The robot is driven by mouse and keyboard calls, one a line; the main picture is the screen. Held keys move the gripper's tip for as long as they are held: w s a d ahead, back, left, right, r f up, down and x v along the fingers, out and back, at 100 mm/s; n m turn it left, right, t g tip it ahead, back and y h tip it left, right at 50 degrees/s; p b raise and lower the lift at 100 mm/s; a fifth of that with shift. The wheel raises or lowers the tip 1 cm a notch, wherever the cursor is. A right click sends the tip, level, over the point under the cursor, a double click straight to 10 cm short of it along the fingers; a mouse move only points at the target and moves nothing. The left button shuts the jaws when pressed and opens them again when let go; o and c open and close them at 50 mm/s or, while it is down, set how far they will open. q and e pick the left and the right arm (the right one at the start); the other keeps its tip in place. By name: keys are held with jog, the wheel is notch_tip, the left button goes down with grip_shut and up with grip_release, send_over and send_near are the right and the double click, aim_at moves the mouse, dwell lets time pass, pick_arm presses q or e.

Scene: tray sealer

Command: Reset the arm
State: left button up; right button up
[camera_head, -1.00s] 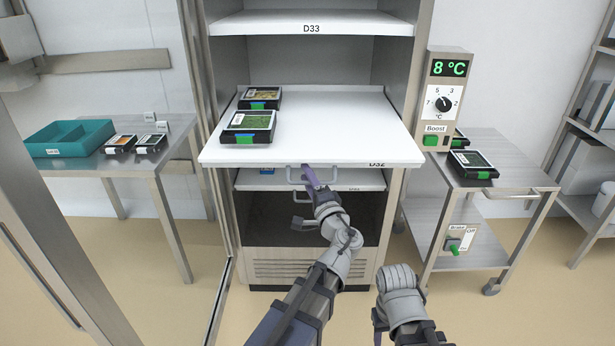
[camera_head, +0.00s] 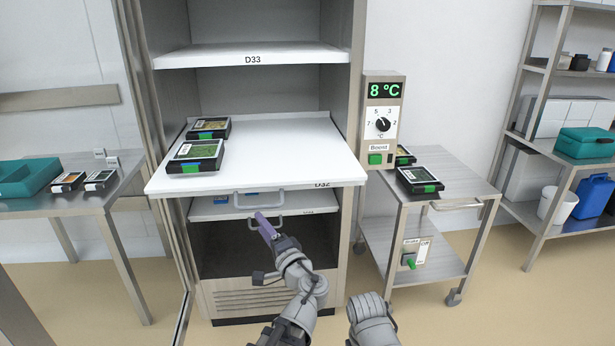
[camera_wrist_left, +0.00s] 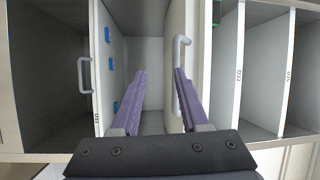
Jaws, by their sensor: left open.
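My left gripper (camera_head: 264,224), with purple fingers, is in front of the open cabinet, just below the front of the pulled-out white shelf D32 (camera_head: 290,150). It is open with nothing between its fingers, as the left wrist view (camera_wrist_left: 160,75) shows. The grey handle of D32 (camera_head: 258,205) is close above the fingers. In the wrist view a handle (camera_wrist_left: 180,60) lies beside the right finger; I cannot tell whether they touch. My right gripper is out of frame; only a grey part of that arm shows at the bottom.
Two black trays with green tabs (camera_head: 195,156) sit on D32. A lower shelf (camera_head: 212,209) is beneath it. A trolley (camera_head: 470,185) with trays stands right, beside the 8 °C control box (camera_head: 383,120). A side table (camera_head: 85,195) with a teal bin (camera_head: 22,178) is left.

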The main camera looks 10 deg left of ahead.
pick_arm(q)
jog(key=s+d+f+n+g+h, duration=0.1)
jog(key=s+f+n+g+h, duration=0.1)
jog(key=s+f+g, duration=0.35)
jog(key=s+d+f+n+g+h, duration=0.1)
jog(key=s+f+n+g+h, duration=0.1)
jog(key=f, duration=0.7)
jog(key=s+d+f+g+h, duration=0.7)
jog(key=s+d+f, duration=0.2)
jog(key=s+d, duration=0.35)
notch_tip(320, 180, up, 27)
jog(key=d+p, duration=0.1)
jog(key=p, duration=2.6)
jog(key=shift+d+h, duration=0.15)
jog(key=shift+h, duration=0.15)
